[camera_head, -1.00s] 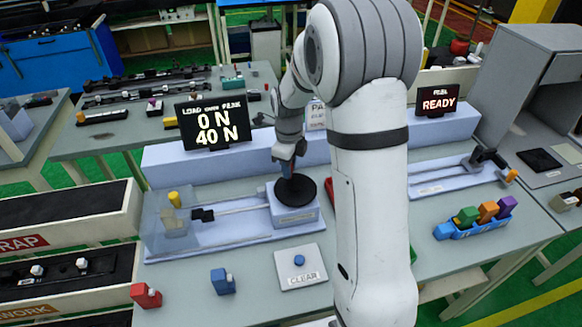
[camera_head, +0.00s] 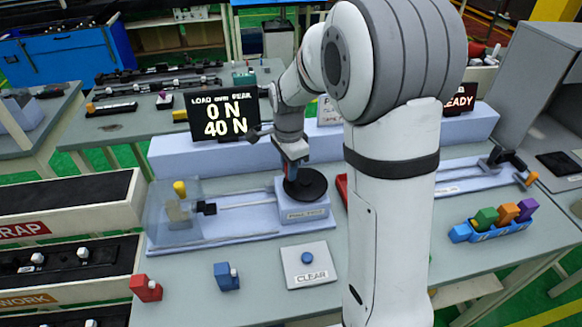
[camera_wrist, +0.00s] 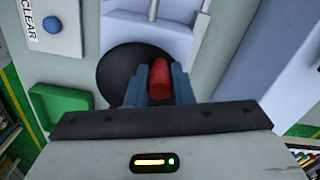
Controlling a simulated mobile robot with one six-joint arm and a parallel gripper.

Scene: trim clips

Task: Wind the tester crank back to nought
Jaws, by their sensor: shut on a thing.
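The tester crank is a black disc (camera_head: 305,186) on a pale blue block at the right end of the tester bed (camera_head: 235,231). It also shows in the wrist view (camera_wrist: 118,68), with a red knob (camera_wrist: 160,78) standing on it. My gripper (camera_wrist: 160,88) is shut on the red knob, with a blue finger on each side. In the head view my gripper (camera_head: 291,168) is over the disc's left part, and the knob is mostly hidden. The tester display (camera_head: 222,114) reads 0 N load and 40 N peak.
A CLEAR button (camera_head: 307,257) sits on a plate in front of the tester. A red clip (camera_head: 146,289) and a blue clip (camera_head: 226,277) stand at front left. A blue rack (camera_head: 490,231) of coloured clips is at right. A green tray (camera_wrist: 62,105) lies near the crank.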

